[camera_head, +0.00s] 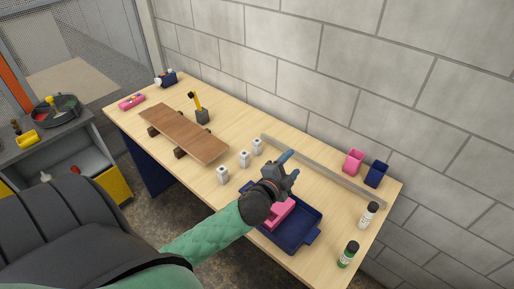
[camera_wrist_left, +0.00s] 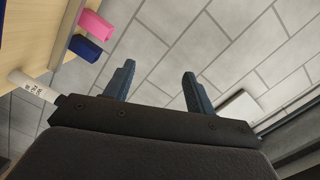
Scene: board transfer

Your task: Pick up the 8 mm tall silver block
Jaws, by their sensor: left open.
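Three small silver-white blocks stand upright in a slanted row on the wooden table: a near one (camera_head: 222,175), a middle one (camera_head: 244,159) and a far one (camera_head: 257,146). Their heights and any markings are too small to tell apart. My left gripper (camera_head: 291,167) is open and empty, above the table to the right of the blocks and over the back of the navy tray (camera_head: 306,238). In the left wrist view its two fingers (camera_wrist_left: 158,73) are spread, with only wall between them and no block in sight. My right gripper is not in view.
A wooden board (camera_head: 184,133) on dark supports lies left of the blocks. A metal rail (camera_head: 335,176) runs behind them. A pink bin (camera_head: 353,161), a blue bin (camera_head: 376,174), a white bottle (camera_head: 369,215) and a green-labelled bottle (camera_head: 348,254) stand at the right.

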